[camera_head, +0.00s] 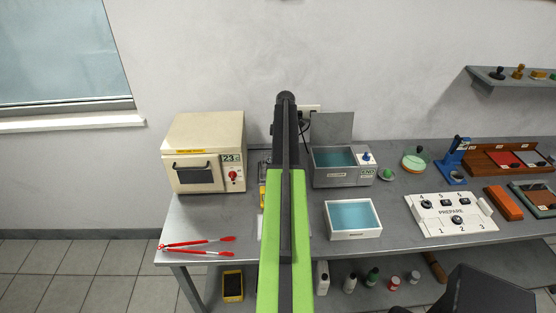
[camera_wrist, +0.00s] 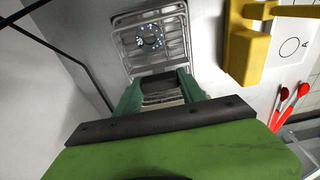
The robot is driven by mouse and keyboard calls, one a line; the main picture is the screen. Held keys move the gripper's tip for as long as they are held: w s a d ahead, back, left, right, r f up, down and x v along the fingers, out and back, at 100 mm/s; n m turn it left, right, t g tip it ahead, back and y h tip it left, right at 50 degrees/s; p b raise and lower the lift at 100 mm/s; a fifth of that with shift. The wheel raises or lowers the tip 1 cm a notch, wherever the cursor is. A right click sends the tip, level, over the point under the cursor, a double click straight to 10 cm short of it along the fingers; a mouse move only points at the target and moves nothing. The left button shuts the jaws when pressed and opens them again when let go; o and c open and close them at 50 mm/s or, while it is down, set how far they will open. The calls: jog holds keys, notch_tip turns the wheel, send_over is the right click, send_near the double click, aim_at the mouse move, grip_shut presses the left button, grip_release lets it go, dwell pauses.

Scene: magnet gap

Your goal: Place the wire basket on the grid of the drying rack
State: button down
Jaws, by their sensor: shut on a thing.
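In the wrist view my gripper (camera_wrist: 158,80) has its green fingers closed on either side of a dark block, which looks like the handle of the wire basket. A metal wire frame with rounded corners (camera_wrist: 177,25) lies just beyond the fingertips, with a ring of small bluish round pieces in its middle. I cannot clearly separate the basket from the grid of the drying rack there, nor tell whether they touch. In the head view my arm hides the gripper and most of this spot; only a dark grey edge (camera_head: 264,157) shows left of the arm.
A yellow object (camera_wrist: 243,45) stands right of the wire frame, with a marked white sheet and red-tipped tongs (camera_wrist: 290,98) beyond. In the head view a cream oven (camera_head: 205,130) stands left of my arm. A lidded grey bath (camera_head: 343,178) and white tray (camera_head: 330,222) stand right.

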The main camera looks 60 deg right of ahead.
notch_tip(320, 180, down, 3)
jog(key=shift+f+b, duration=0.1)
jog(key=shift+b, duration=0.9)
jog(key=shift+r, duration=0.3)
jog(key=shift+f, duration=0.3)
jog(key=c, duration=0.7)
grip_release()
jog(key=shift+r, duration=0.15)
jog(key=shift+r, duration=0.1)
jog(key=r+p, duration=0.8)
jog(key=s+r+p, duration=0.1)
jog(key=r+p, duration=0.3)
jog(key=shift+s+d, duration=0.1)
jog(key=shift+d, duration=0.3)
jog(key=shift+s, duration=0.1)
